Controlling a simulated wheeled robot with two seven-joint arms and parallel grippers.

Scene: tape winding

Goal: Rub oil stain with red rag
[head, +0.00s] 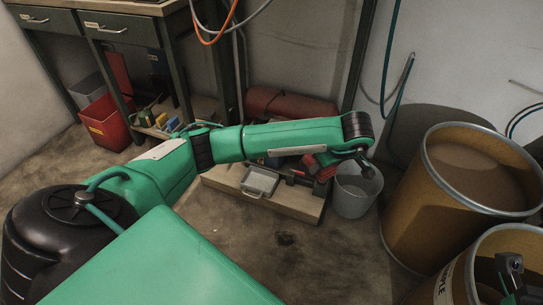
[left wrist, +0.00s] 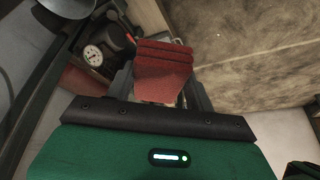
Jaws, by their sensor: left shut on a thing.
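The red rag (left wrist: 163,75) hangs folded between the fingers of my left gripper (left wrist: 160,92) in the left wrist view. My left gripper is shut on it. In the head view, red cloth (head: 321,171) shows below the green hand at the end of my left arm, and the fingers there are hard to make out. The oil stain (head: 287,238) is a small dark patch on the concrete floor, in front of and to the left of the hand. The rag is apart from it. Part of my right arm shows at the lower right; its jaws cannot be made out.
A low wooden platform (head: 285,206) holds a grey tray (head: 260,181) behind the stain. A grey bucket (head: 355,195) stands at its right end. Brown drums (head: 410,205) fill the right side. A red bin (head: 104,128) stands by the workbench. The floor around the stain is clear.

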